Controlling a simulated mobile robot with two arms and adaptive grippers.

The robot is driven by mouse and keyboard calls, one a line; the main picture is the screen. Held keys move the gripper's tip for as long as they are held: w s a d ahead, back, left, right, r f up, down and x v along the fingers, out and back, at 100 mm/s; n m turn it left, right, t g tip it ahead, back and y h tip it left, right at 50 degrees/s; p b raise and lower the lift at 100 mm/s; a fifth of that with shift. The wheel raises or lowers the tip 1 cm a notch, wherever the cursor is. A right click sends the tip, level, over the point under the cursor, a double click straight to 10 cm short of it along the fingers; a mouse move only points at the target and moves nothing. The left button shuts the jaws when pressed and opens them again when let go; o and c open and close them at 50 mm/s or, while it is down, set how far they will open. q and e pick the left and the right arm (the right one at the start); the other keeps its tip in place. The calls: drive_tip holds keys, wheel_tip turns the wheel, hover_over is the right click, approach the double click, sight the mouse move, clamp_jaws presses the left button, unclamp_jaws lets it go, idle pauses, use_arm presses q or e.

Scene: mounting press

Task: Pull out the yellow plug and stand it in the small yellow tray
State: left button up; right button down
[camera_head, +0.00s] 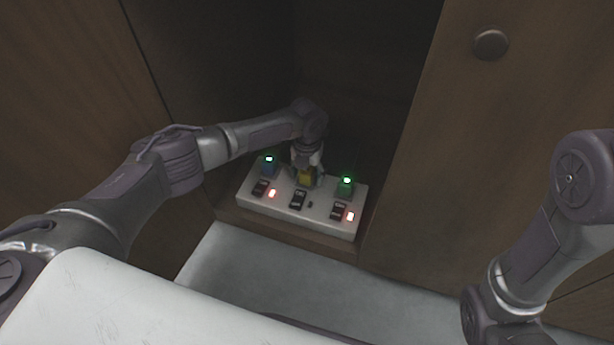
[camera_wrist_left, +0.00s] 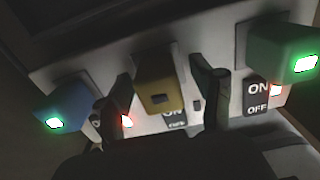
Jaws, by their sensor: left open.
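The yellow plug (camera_head: 306,176) sits in the middle of the white power strip (camera_head: 345,228), inside a dark wooden recess. It also shows in the left wrist view (camera_wrist_left: 158,85), with its small indicator dark. My left gripper (camera_head: 307,172) is at the yellow plug. In the left wrist view its two open fingers (camera_wrist_left: 164,95) stand on either side of the plug, with gaps visible. My right arm shows at the right edge of the head view, but its gripper is out of the picture. I see no small yellow tray in either view.
A blue plug (camera_head: 268,166) with a green light sits left of the yellow one, and a green plug (camera_head: 346,186) with a green light sits right. Each socket has an ON/OFF switch; red lights glow by the outer two. Wooden walls enclose the recess closely.

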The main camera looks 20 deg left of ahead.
idle(0.6)
idle(0.4)
use_arm(q)
drive_tip(key=shift+c, duration=0.4)
clamp_jaws()
drive_tip(key=shift+r+p, duration=0.15)
drive_tip(key=shift+p, duration=0.25)
